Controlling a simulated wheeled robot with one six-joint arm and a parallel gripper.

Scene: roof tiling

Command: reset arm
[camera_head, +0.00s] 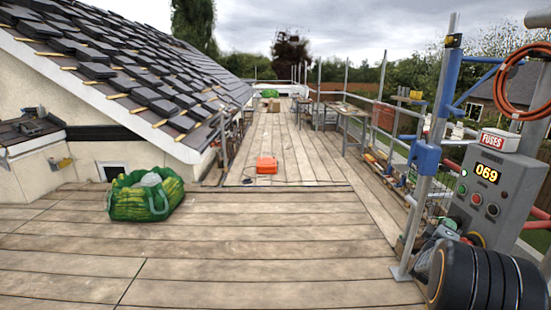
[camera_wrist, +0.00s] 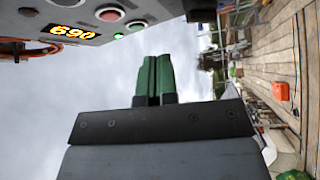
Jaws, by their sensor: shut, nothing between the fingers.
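My gripper (camera_wrist: 154,80) shows in the wrist view with its two green fingers side by side and closed together, nothing between them. It points up in that picture against cloudy sky, clear of any surface. The grey fuse control box (camera_head: 493,195), with an orange display reading 069 and several buttons, stands at the right in the head view. It also shows at the upper left of the wrist view (camera_wrist: 125,12), apart from the fingers.
A green bag (camera_head: 145,196) sits on the wooden deck (camera_head: 220,240) at left. An orange case (camera_head: 267,165) lies farther along. Roof tiles (camera_head: 130,65) cover the left slope. A scaffold pole (camera_head: 435,130) stands at right. The deck's middle is clear.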

